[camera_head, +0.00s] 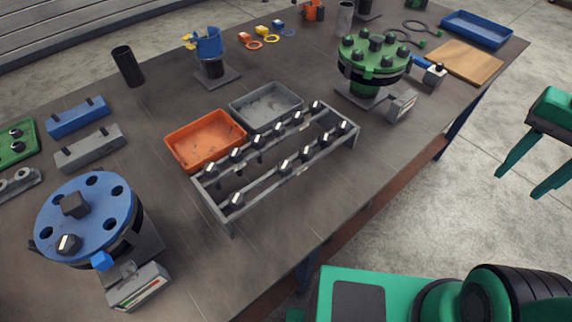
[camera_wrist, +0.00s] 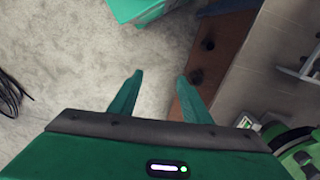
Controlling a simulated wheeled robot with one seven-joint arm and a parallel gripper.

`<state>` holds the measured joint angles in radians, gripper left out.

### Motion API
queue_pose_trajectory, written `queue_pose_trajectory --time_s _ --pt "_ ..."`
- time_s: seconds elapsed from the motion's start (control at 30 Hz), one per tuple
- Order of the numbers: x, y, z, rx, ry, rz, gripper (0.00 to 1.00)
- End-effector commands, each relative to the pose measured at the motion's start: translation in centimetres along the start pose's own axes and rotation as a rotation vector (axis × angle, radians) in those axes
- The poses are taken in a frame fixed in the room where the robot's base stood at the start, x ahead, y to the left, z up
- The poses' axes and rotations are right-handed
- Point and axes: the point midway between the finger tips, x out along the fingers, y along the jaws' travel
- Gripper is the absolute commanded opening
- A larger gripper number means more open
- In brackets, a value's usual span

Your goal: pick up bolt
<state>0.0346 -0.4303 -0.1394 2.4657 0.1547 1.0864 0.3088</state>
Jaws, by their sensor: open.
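Several dark bolts with pale-marked heads stand in a grey metal rack (camera_head: 272,188) in the middle of the table; one bolt (camera_head: 236,200) is at its near left end. Another bolt (camera_head: 68,244) sits in the blue flange (camera_head: 88,218) at the lower left. The green flange (camera_head: 374,58) at the back right also carries several bolts. My gripper (camera_head: 527,175) is open and empty, off the table's right side above the floor. In the wrist view my gripper (camera_wrist: 160,90) has its green fingers apart with nothing between them.
An orange bin (camera_head: 205,140) and a grey bin (camera_head: 266,106) stand behind the rack. A black cylinder (camera_head: 128,66), a blue block (camera_head: 78,117) and a grey block (camera_head: 90,148) stand at left. A wooden board (camera_head: 458,62) lies at right. The table front is mostly clear.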

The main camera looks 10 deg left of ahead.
Motion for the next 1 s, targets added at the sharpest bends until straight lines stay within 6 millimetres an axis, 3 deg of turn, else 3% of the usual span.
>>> queue_pose_trajectory --time_s 0.03,0.13,0.27,0.4,0.6,0.8,1.0 --pt "-0.7 -2.8 -0.4 -0.007 0.005 0.005 0.44" --pt "-2.0 -8.2 -0.3 0.016 0.014 0.009 0.44" --pt "-3.4 -15.4 1.5 0.045 0.023 0.007 0.44" --pt "-4.6 -22.9 5.6 0.074 0.024 0.0 0.44" --pt "-5.9 -31.3 14.4 0.113 0.013 -0.011 0.44" --pt "-6.5 -35.1 21.3 0.144 -0.002 -0.014 0.44" --pt "-5.8 -35.9 23.5 0.159 -0.007 -0.011 0.44"
